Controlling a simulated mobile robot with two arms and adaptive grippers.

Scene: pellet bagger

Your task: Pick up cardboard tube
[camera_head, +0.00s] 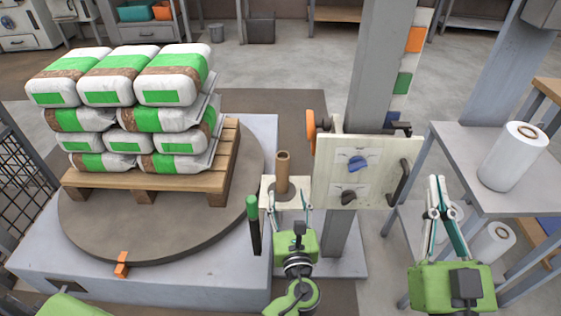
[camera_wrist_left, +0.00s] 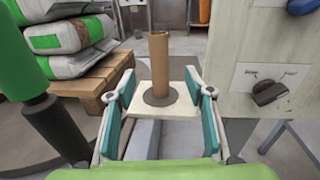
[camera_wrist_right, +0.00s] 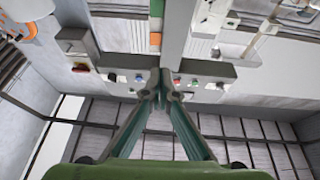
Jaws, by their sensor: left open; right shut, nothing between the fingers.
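The brown cardboard tube (camera_head: 283,172) stands upright on a small cream platform (camera_head: 268,190) in the middle of the head view. In the left wrist view the tube (camera_wrist_left: 159,62) rises from a dark round base (camera_wrist_left: 160,98), centred beyond my fingers. My left gripper (camera_head: 290,204) is open and points at the tube; its fingers (camera_wrist_left: 160,105) lie to either side of the line to it, with nothing held. My right gripper (camera_head: 437,183) is shut and empty, raised before the grey shelf at the right. The right wrist view shows its fingertips (camera_wrist_right: 154,80) together.
A panel with knobs (camera_head: 368,172) stands just right of the tube. A green-topped dark post (camera_head: 253,225) stands close left of my left gripper. A pallet (camera_head: 150,180) of stacked bags is farther left. A white roll (camera_head: 513,157) sits on the shelf (camera_head: 461,143).

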